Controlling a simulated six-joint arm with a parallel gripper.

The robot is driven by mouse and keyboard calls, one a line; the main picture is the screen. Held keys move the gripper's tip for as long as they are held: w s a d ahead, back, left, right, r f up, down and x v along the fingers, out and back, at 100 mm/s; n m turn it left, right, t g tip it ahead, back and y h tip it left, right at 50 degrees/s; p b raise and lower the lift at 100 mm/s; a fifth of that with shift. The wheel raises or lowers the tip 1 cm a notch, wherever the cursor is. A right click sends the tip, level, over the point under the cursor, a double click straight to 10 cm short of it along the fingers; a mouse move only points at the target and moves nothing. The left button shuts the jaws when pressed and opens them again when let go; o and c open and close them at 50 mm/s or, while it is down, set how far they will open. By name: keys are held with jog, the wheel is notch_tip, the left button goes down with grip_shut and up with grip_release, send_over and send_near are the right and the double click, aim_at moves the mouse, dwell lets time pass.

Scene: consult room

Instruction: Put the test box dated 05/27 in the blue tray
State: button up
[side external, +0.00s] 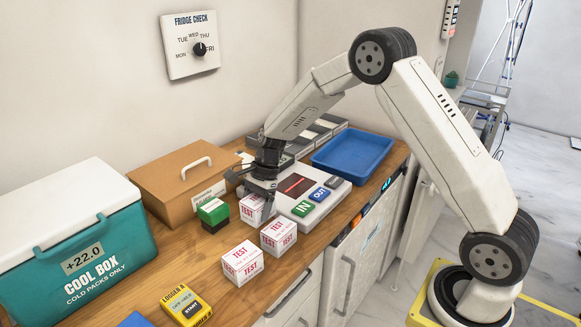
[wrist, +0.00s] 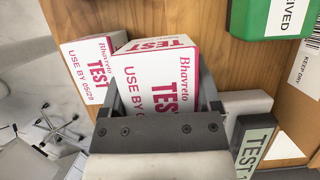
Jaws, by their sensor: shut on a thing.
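Three white test boxes with red print stand on the wooden counter in the side view. My gripper (side external: 259,196) is shut on the rearmost test box (side external: 251,210), which appears at or close to counter height. In the wrist view this held box (wrist: 160,85) sits between my fingers (wrist: 163,100); its date is cut off after "USE BY 0". Another test box (wrist: 92,65) beside it seems to read 05/29. The other two boxes are the middle one (side external: 278,237) and the front one (side external: 242,264). The blue tray (side external: 322,158) is empty, behind and right of my gripper.
A white device (side external: 334,199) with green IN and blue OUT keys lies between my gripper and the tray. A green-and-black stamp (side external: 213,214) stands close left. A cardboard box (side external: 178,172), cool box (side external: 78,250) and yellow logger (side external: 186,306) are farther left. Grey bins (side external: 323,128) line the wall.

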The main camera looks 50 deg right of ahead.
aim_at(254, 230)
jog(key=shift+w+f, duration=0.4)
jog(key=shift+f, duration=0.05)
jog(key=shift+w+f, duration=0.3)
jog(key=shift+f, duration=1.55)
jog(key=shift+f, duration=0.1)
jog(key=o, duration=1.1)
jog(key=v, duration=1.2)
